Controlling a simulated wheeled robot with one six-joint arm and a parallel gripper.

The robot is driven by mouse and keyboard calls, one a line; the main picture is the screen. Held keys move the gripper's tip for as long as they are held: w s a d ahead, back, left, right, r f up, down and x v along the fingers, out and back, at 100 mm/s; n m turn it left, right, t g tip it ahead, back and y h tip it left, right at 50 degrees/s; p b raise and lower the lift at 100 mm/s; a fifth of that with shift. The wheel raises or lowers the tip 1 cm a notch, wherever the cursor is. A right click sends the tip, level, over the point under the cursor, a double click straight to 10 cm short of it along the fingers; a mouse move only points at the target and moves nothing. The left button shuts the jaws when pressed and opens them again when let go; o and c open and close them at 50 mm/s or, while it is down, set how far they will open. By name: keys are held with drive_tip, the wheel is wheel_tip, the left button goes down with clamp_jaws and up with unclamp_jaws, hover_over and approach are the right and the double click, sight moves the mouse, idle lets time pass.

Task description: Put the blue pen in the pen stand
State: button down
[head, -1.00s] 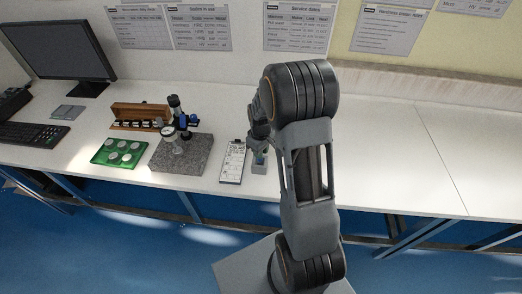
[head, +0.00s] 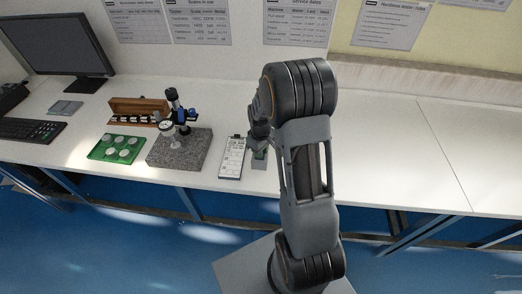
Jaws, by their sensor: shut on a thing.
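My gripper (head: 257,147) is small in the head view, just left of my arm and over the front part of the bench, partly hidden by my arm. It is shut on a slim thing that I take to be the blue pen; the pen itself is too small and covered to make out. A small grey-green holder (head: 259,160), which looks like the pen stand, is directly below the gripper, right of the clipboard. Its right side is close to my arm in the picture. I cannot tell whether the pen touches it.
A clipboard (head: 232,158) lies just left of the holder. Further left are a granite slab (head: 190,154) with a dial gauge stand, a green tray (head: 103,153) of round blocks, and a wooden case (head: 138,105). The bench (head: 390,150) is clear on the right.

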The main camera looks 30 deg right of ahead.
drive_tip(key=shift+f+b, duration=0.3)
drive_tip(key=shift+f, duration=0.15)
drive_tip(key=c, duration=0.9)
unclamp_jaws()
drive_tip(key=shift+r, duration=0.1)
wheel_tip(320, 180, up, 14)
drive_tip(key=shift+f, duration=0.2)
drive_tip(key=shift+s, duration=0.1)
